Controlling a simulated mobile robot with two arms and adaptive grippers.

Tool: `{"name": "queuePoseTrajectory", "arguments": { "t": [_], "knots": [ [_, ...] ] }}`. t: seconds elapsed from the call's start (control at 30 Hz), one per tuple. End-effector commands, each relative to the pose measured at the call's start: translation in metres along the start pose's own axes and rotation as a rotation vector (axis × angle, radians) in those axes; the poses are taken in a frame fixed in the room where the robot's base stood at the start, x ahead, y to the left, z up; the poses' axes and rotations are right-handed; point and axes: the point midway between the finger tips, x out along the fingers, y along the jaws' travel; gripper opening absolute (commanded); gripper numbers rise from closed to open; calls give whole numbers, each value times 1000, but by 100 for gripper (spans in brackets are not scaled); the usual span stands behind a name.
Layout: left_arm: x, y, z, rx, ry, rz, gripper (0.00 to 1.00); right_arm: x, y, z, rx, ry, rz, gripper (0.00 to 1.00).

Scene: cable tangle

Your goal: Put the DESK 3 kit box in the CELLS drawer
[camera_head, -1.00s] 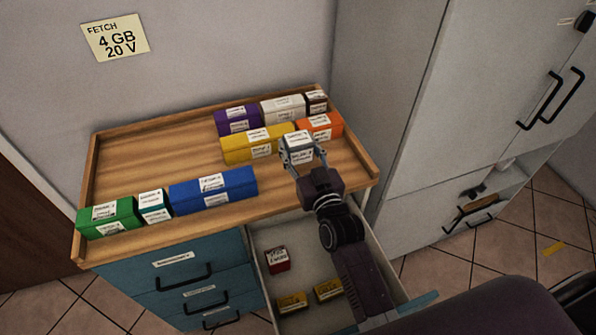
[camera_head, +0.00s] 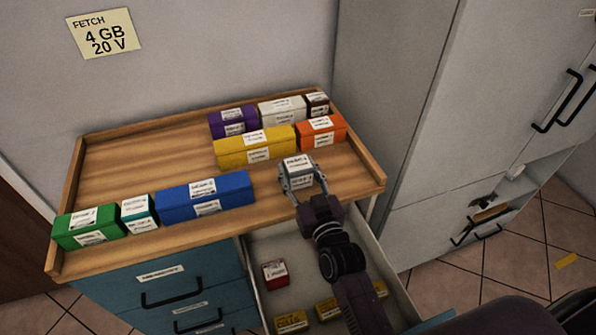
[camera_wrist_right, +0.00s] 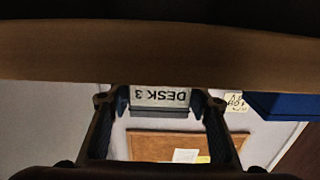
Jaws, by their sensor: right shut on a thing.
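The DESK 3 kit box (camera_head: 298,168) is small and grey with white labels. My right gripper (camera_head: 297,182) is shut on it, one finger on each side, over the front right part of the wooden desktop. I cannot tell whether the box touches the wood. In the right wrist view its label DESK 3 (camera_wrist_right: 160,96) shows upside down between the fingers. An open drawer (camera_head: 375,248) is below my right arm, with a red box (camera_head: 274,274) and small yellow boxes (camera_head: 291,321) inside. Its label is not visible, so I cannot tell whether it is CELLS. My left gripper is out of view.
On the rimmed desktop (camera_head: 130,170) stand green (camera_head: 90,227), teal (camera_head: 139,213), blue (camera_head: 205,197), yellow (camera_head: 255,147), orange (camera_head: 321,132), purple (camera_head: 233,121), white (camera_head: 283,110) and brown (camera_head: 317,104) boxes. Shut drawers (camera_head: 172,299) are at left. A grey cabinet (camera_head: 400,120) stands at right.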

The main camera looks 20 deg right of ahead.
Motion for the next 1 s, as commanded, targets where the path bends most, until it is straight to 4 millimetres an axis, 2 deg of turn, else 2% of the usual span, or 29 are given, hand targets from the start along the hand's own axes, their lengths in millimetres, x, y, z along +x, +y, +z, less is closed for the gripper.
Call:
{"name": "queuePoseTrajectory", "arguments": {
  "t": [0.2,0.23,0.4,0.67,0.83,1.0],
  "knots": [
    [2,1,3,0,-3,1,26,0,0,4,0,0,0,19],
    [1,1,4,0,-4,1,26,0,0,4,0,-1,0,47],
    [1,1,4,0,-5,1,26,0,0,4,0,-1,0,63],
    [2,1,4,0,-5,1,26,0,0,4,0,0,0,63],
    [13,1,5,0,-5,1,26,0,0,7,1,1,1,63],
    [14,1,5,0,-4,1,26,-29,-2,7,1,-3,-1,63]
  ]
}}
